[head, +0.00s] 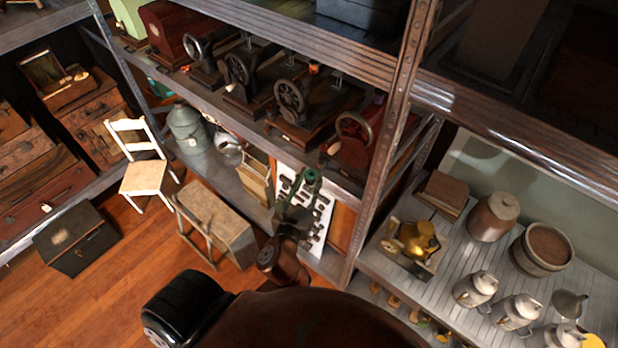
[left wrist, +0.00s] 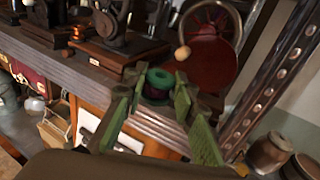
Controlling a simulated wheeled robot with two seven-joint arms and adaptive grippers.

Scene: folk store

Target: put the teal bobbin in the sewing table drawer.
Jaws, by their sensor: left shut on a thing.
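The teal bobbin (left wrist: 160,78) stands between my left fingertips in the left wrist view. It has a green top with a hole and a darker middle. It also shows in the head view as a green ring (head: 309,176) at the end of my arm. My left gripper (left wrist: 157,90) is shut on it and holds it up in front of the shelf edge. In the head view the gripper (head: 300,199) is below the sewing machine shelf. I cannot make out the sewing table drawer in either view. My right gripper is not in view.
Several sewing machines (head: 290,104) stand on the metal shelf ahead, a red one (head: 357,150) nearest the upright post (head: 386,140). Pots and milk cans (head: 516,311) stand on the right shelf. A white chair (head: 144,168) and a dark chest (head: 77,239) are on the left floor.

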